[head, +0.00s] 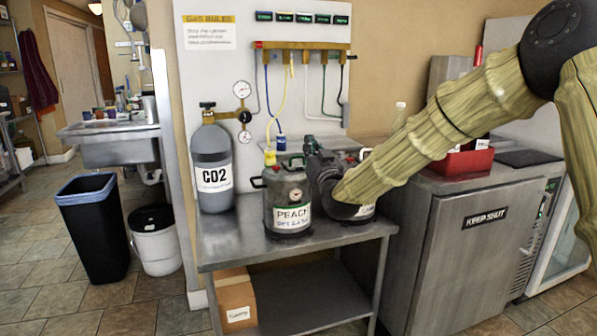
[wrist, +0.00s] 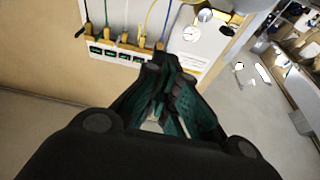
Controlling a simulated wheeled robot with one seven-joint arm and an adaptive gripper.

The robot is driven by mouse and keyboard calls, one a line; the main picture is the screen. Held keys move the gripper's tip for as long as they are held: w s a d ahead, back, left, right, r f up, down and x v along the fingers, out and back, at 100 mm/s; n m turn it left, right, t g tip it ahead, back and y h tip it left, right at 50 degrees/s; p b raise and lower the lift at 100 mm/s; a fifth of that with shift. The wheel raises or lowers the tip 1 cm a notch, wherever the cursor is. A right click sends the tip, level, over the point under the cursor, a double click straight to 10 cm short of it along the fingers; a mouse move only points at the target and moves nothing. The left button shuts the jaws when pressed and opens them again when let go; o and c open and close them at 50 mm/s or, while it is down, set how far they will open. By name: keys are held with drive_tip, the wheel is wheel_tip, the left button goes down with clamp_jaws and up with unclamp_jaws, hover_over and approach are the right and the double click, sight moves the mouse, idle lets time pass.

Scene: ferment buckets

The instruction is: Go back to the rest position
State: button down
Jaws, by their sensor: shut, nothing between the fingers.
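My gripper (head: 313,150) shows in the head view at the end of my sleeved arm, above the steel table and close beside the peach keg. Its fingers (wrist: 168,88) fill the middle of the wrist view, shut with nothing between them. A second keg (head: 364,211) stands behind my gripper and arm, mostly hidden. I cannot tell from the head view whether the gripper touches either keg.
A grey CO2 cylinder (head: 211,160) stands at the left of the steel table (head: 240,255). A gas manifold (head: 302,47) with hoses hangs on the wall. A steel fridge (head: 461,255) stands right, with a red bin (head: 462,163) on top.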

drive_tip(key=s+d+f+g+h, duration=0.1)
drive_tip(key=s+f+g, duration=0.15)
drive_tip(key=f, duration=0.85)
drive_tip(key=s+d+f+m+g, duration=0.1)
drive_tip(key=s+f+g, duration=0.15)
drive_tip(key=f, duration=0.75)
drive_tip(key=s+d+f+g+h, duration=0.15)
drive_tip(key=s+f, duration=0.25)
drive_tip(key=f, duration=0.7)
drive_tip(key=s+d+f+m+g+h, duration=0.1)
drive_tip(key=s+d+f+g, duration=0.2)
drive_tip(key=s+f, duration=0.8)
drive_tip(key=s+d+f+g+h, duration=0.1)
drive_tip(key=s+d+f+g, duration=0.25)
drive_tip(key=s+f, duration=0.85)
drive_tip(key=s+d+f+m+g+h, duration=0.1)
drive_tip(key=s+d+f+g, duration=0.2)
drive_tip(key=s, duration=0.7)
drive_tip(key=s+d+f+g, duration=0.25)
drive_tip(key=s+f, duration=0.25)
drive_tip(key=s, duration=0.5)
drive_tip(key=s+d+f+m+g+h, duration=0.15)
drive_tip(key=s+d+f, duration=0.25)
drive_tip(key=s, duration=0.6)
wheel_tip(320, 180, up, 22)
drive_tip(key=s+p, duration=0.1)
drive_tip(key=p, duration=2.1)
drive_tip(key=shift+s+n+g, duration=0.15)
drive_tip(key=shift+n+g, duration=0.15)
drive_tip(key=shift+n, duration=0.15)
